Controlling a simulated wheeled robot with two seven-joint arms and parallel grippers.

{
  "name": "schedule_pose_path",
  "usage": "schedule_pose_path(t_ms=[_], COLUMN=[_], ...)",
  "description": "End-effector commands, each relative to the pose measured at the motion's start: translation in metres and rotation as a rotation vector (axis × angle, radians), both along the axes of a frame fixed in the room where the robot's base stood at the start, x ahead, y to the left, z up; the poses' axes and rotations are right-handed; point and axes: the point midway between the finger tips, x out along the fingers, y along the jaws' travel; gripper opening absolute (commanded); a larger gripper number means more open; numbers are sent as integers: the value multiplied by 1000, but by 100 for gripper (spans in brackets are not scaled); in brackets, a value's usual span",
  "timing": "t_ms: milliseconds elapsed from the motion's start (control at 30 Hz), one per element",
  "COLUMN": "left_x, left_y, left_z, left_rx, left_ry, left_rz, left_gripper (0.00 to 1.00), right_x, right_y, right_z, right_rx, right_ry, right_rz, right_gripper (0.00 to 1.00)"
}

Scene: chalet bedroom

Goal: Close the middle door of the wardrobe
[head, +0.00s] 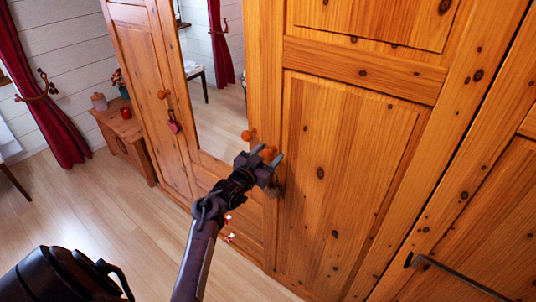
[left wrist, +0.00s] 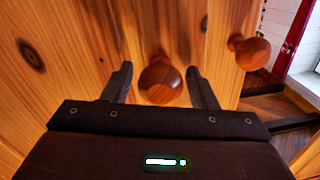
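The pine wardrobe fills the middle and right of the head view. Its mirrored middle door (head: 215,85) stands between a narrow left door (head: 150,70) and a large panelled door (head: 345,170). I cannot tell for sure how far any door is ajar. My left gripper (head: 269,155) is at two round wooden knobs near the mirror's right side. In the left wrist view its open fingers (left wrist: 160,85) stand either side of one knob (left wrist: 160,82), with gaps visible. The other knob (left wrist: 250,53) is to the right, outside the fingers. My right gripper is out of view.
A low wooden cabinet (head: 122,130) with a red jar (head: 126,113) stands left of the wardrobe. A red curtain (head: 55,95) hangs at the far left. A dark metal handle (head: 455,276) is at the lower right. The wooden floor (head: 90,210) at left is mostly clear.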

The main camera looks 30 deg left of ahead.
Motion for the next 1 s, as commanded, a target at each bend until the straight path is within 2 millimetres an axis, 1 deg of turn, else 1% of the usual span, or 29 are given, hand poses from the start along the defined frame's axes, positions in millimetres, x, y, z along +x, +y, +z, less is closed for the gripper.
schedule_pose_path(t_ms=[33, 300, 400, 467, 533, 700, 800, 1000], left_x=[0, 0, 0, 0, 6, 33, 42, 45], left_y=[0, 0, 0, 0, 0, 0, 1, 1], left_z=[0, 0, 0, 0, -2, -3, -2, 2], left_rx=[0, 0, 0, 0, 2, 3, 2, -1], left_ry=[0, 0, 0, 0, -3, -6, -2, -2], left_rz=[0, 0, 0, -1, -13, -75, -95, -101], left_gripper=[46, 11, 0, 0, 0, 0, 0, 0], right_x=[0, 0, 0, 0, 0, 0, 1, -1], right_y=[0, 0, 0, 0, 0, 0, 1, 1], right_z=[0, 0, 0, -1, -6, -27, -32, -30], right_rx=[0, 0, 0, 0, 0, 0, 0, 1], right_ry=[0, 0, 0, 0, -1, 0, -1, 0], right_rz=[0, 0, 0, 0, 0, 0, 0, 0], right_gripper=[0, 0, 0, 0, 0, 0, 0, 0])
